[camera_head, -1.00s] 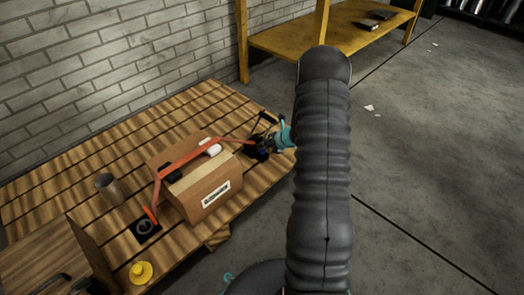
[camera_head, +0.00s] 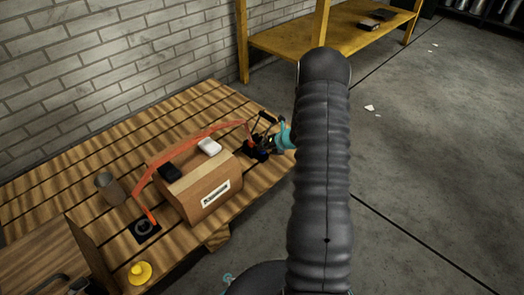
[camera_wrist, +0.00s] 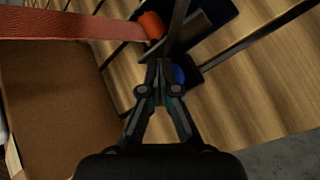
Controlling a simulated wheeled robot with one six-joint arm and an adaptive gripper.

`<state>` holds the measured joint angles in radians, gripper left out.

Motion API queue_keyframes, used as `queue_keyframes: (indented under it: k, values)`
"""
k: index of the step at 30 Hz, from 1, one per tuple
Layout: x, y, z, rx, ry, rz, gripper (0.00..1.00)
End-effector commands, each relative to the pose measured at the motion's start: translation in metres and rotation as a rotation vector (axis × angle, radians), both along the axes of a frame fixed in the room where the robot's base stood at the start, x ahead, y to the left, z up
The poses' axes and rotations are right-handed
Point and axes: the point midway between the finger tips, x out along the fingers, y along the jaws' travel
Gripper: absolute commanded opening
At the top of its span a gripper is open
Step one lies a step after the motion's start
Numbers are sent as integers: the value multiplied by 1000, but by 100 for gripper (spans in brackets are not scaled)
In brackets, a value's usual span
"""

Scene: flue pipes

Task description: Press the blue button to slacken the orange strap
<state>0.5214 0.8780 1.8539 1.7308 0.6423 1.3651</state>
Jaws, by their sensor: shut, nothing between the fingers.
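The orange strap (camera_head: 205,131) arches loosely above a cardboard box (camera_head: 205,190) on the wooden table, clear of its top. One end meets a black plate (camera_head: 145,229) at the table's front; the other meets a dark device (camera_head: 258,150) at the right. In the wrist view, the strap (camera_wrist: 75,27) runs to this device. The blue button (camera_wrist: 179,75) shows partly behind my fingertips. My gripper (camera_wrist: 160,72) is shut and empty, with its tips at the button; contact cannot be told. In the head view, my gripper (camera_head: 272,144) is small and partly hidden among the dark parts.
A black block (camera_head: 170,173) and a white block (camera_head: 209,147) sit on the box. A grey-brown mug (camera_head: 110,188) and a yellow knob-like piece (camera_head: 140,273) stand on the table's left side. A brick wall (camera_head: 120,60) closes the back. Grey floor lies right of the table.

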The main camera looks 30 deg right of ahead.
Motion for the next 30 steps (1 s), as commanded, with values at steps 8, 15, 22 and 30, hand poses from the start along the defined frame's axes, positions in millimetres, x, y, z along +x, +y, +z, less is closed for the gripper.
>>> queue_keyframes:
  k: [8,15,22,30]
  values:
    - [0,0,-2,0,1,1,0]
    - [0,0,-1,0,1,1,0]
    - [0,0,11,0,1,1,0]
    - [0,0,19,0,1,1,0]
